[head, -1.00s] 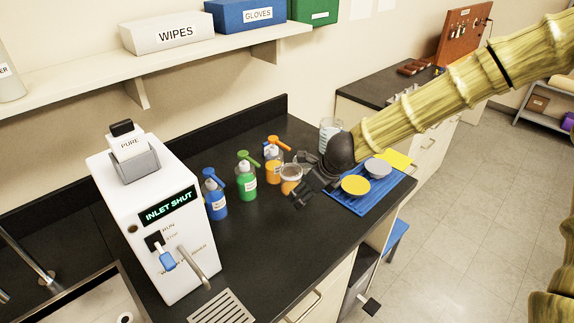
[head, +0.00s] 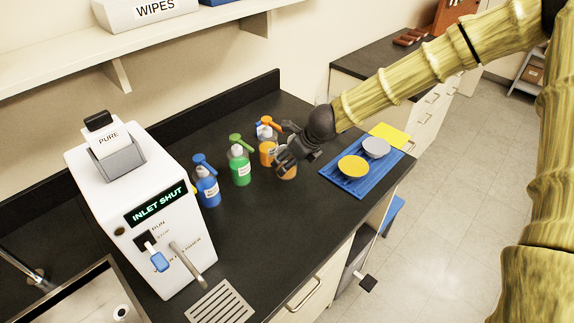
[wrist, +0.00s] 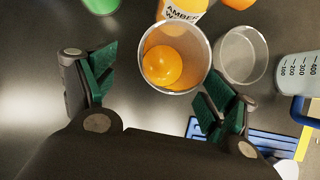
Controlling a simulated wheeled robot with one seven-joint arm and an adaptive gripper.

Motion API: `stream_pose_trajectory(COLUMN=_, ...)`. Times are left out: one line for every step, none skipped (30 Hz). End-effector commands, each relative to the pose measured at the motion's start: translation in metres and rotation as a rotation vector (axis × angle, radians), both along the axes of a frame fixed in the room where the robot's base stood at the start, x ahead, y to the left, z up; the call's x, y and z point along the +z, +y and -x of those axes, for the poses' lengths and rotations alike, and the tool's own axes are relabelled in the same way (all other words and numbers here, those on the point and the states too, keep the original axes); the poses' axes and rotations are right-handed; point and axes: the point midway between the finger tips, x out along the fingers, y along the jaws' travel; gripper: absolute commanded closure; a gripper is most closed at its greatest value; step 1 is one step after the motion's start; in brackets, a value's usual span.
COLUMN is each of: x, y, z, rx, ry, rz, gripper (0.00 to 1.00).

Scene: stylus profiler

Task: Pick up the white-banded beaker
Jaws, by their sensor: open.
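An orange-filled beaker with a pale rim stands on the black bench; it shows in the head view (head: 288,173), partly hidden by my gripper, and from above in the wrist view (wrist: 176,42). A round orange shape shows inside it. I take it for the white-banded beaker, but the band is not clear now. My gripper (head: 284,162) is open and empty at the beaker. In the wrist view my green-padded fingers (wrist: 160,82) are spread, one to each side of and below the beaker in the picture. I cannot tell their height against the rim.
Close by stand an amber bottle (wrist: 182,10), a clear vessel (wrist: 241,55) and a graduated beaker (wrist: 300,72). Green (head: 240,170) and blue (head: 207,190) bottles stand left. A blue mat (head: 345,185) with yellow and grey discs lies right. The front bench strip is clear.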

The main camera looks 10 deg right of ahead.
Motion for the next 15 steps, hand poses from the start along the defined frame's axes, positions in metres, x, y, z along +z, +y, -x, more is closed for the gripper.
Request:
stream_pose_trajectory(x=-0.003, y=0.000, z=-0.002, rx=0.000, ry=0.002, rz=0.002, gripper=0.15)
stream_pose_trajectory(x=-0.004, y=0.000, z=-0.003, rx=0.000, ry=0.002, rz=0.002, gripper=0.15)
stream_pose_trajectory(x=-0.005, y=0.000, z=-0.004, rx=-0.001, ry=0.003, rz=0.001, gripper=0.15)
stream_pose_trajectory(x=-0.006, y=0.000, z=-0.004, rx=-0.001, ry=0.002, rz=0.002, gripper=0.15)
stream_pose_trajectory(x=-0.007, y=0.000, z=-0.004, rx=-0.001, ry=0.001, rz=0.001, gripper=0.15)
stream_pose_trajectory(x=-0.009, y=0.000, z=-0.004, rx=-0.001, ry=0.001, rz=0.001, gripper=0.15)
stream_pose_trajectory(x=-0.010, y=0.000, z=-0.004, rx=-0.002, ry=0.001, rz=0.000, gripper=0.15)
stream_pose_trajectory(x=-0.011, y=0.000, z=-0.004, rx=-0.003, ry=0.000, rz=0.001, gripper=0.15)
stream_pose_trajectory(x=-0.014, y=0.000, z=-0.005, rx=-0.002, ry=-0.002, rz=0.001, gripper=0.15)
stream_pose_trajectory(x=-0.016, y=0.001, z=-0.006, rx=-0.003, ry=0.000, rz=0.001, gripper=0.15)
stream_pose_trajectory(x=-0.019, y=0.001, z=-0.007, rx=-0.003, ry=0.000, rz=0.001, gripper=0.15)
stream_pose_trajectory(x=-0.023, y=0.001, z=-0.010, rx=-0.001, ry=0.001, rz=0.001, gripper=0.15)
stream_pose_trajectory(x=-0.026, y=0.002, z=-0.012, rx=-0.002, ry=0.002, rz=0.001, gripper=0.15)
stream_pose_trajectory(x=-0.029, y=0.003, z=-0.014, rx=-0.002, ry=0.002, rz=0.000, gripper=0.15)
stream_pose_trajectory(x=-0.033, y=0.005, z=-0.016, rx=-0.001, ry=0.003, rz=0.001, gripper=0.15)
